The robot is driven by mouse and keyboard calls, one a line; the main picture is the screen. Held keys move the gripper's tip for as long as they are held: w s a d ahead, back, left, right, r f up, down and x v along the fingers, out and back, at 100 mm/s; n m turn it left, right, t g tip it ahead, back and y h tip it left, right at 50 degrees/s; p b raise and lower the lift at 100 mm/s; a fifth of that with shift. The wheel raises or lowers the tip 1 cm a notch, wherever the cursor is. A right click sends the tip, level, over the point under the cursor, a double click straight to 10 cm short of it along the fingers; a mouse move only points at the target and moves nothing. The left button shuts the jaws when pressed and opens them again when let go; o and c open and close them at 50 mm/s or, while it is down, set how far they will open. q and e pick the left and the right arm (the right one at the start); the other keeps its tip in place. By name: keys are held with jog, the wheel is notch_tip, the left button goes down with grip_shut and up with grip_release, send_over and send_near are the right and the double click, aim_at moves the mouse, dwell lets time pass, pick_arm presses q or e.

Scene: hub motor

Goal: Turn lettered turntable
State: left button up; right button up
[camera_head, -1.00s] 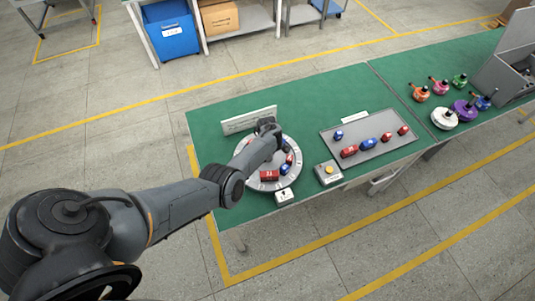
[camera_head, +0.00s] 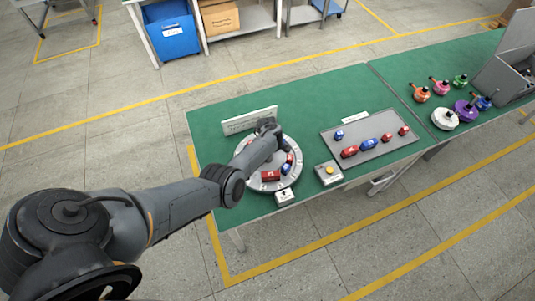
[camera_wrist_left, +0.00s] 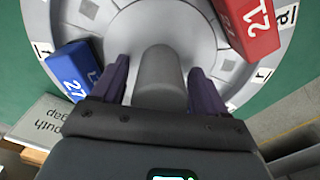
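The round grey turntable (camera_head: 251,183) lies on the green table, with letter tiles such as "a" and "r" around its rim in the left wrist view (camera_wrist_left: 229,107). Red and blue blocks sit on it, including a red block marked 21 (camera_wrist_left: 248,28) and a blue block marked 27 (camera_wrist_left: 73,72). My left gripper (camera_head: 268,128) is over the turntable. In the wrist view its purple fingers (camera_wrist_left: 158,80) stand on either side of the grey central knob (camera_wrist_left: 158,72), close against it. The arm hides part of the turntable in the head view. My right gripper is out of view.
A grey tray (camera_head: 365,153) with several red and blue blocks lies to the right. A white sign (camera_head: 249,120) stands behind. Colourful parts and a grey bin (camera_head: 502,76) are farther right.

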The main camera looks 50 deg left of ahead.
pick_arm(q)
jog(key=shift+r, duration=0.5)
notch_tip(320, 180, up, 9)
jog(key=p, duration=0.3)
jog(key=shift+f, duration=0.15)
jog(key=shift+r+p, duration=0.35)
jog(key=shift+r, duration=0.2)
